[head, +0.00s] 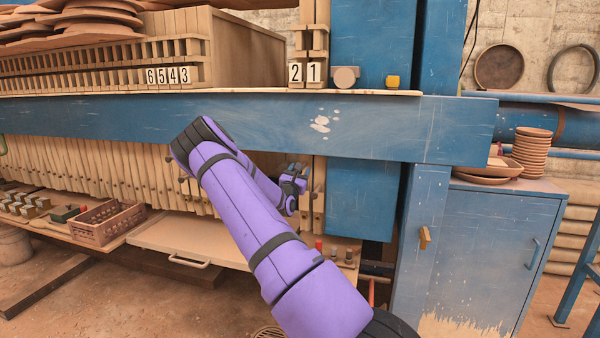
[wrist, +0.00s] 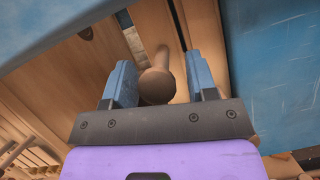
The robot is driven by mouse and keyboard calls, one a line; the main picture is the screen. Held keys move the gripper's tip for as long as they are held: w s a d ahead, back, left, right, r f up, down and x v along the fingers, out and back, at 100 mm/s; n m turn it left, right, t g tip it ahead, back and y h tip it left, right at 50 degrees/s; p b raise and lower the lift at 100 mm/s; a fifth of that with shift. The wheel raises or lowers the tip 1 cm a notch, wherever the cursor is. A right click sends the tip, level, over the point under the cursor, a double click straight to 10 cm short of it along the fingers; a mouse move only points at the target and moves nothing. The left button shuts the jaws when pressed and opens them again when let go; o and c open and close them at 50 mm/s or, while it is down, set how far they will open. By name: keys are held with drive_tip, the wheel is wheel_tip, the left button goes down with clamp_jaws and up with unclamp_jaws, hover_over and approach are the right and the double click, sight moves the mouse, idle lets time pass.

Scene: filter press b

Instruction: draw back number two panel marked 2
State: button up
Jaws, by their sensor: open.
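The panel marked 2 (head: 295,72) is a narrow wooden plate with its number tag just left of the panel marked 1 (head: 314,72). Both stand beside the blue end block, and the blue beam hides their middle. My gripper (head: 296,178) is below the beam, in front of the lower part of these panels. In the wrist view my gripper (wrist: 162,85) is open, with a rounded wooden knob (wrist: 158,84) between its two blue fingers. I cannot tell whether the fingers touch the knob, and no number shows there to tell which panel bears it.
Panels tagged 6, 5, 4 and 3 (head: 168,75) stand to the left, with a wide gap before panel 2. The blue beam (head: 270,122) runs just above my gripper. A shelf with a crate (head: 108,222) lies below left. A blue cabinet (head: 490,250) stands right.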

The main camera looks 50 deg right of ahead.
drive_tip(key=v, duration=1)
drive_tip(key=shift+a, duration=0.2)
drive_tip(key=shift+f, duration=0.1)
drive_tip(key=shift+s, duration=0.1)
drive_tip(key=s+a+r+m+g+y, duration=0.7)
drive_tip(key=s+a+r+m+g, duration=0.45)
drive_tip(key=m, duration=0.45)
drive_tip(key=s+a+r+m+t+y, duration=0.1)
drive_tip(key=s+a+r+t+y, duration=0.1)
drive_tip(key=s+a, duration=0.4)
drive_tip(key=s+a+r+m+t+y, duration=0.1)
drive_tip(key=s+a+r+t+y, duration=0.2)
drive_tip(key=s+a+y, duration=0.4)
drive_tip(key=s+a+r+m+t+y, duration=0.1)
drive_tip(key=s+a+r+t+y, duration=0.2)
drive_tip(key=a, duration=1.7)
drive_tip(key=s+t+y, duration=0.2)
drive_tip(key=s, duration=0.1)
drive_tip(key=shift+s, duration=0.15)
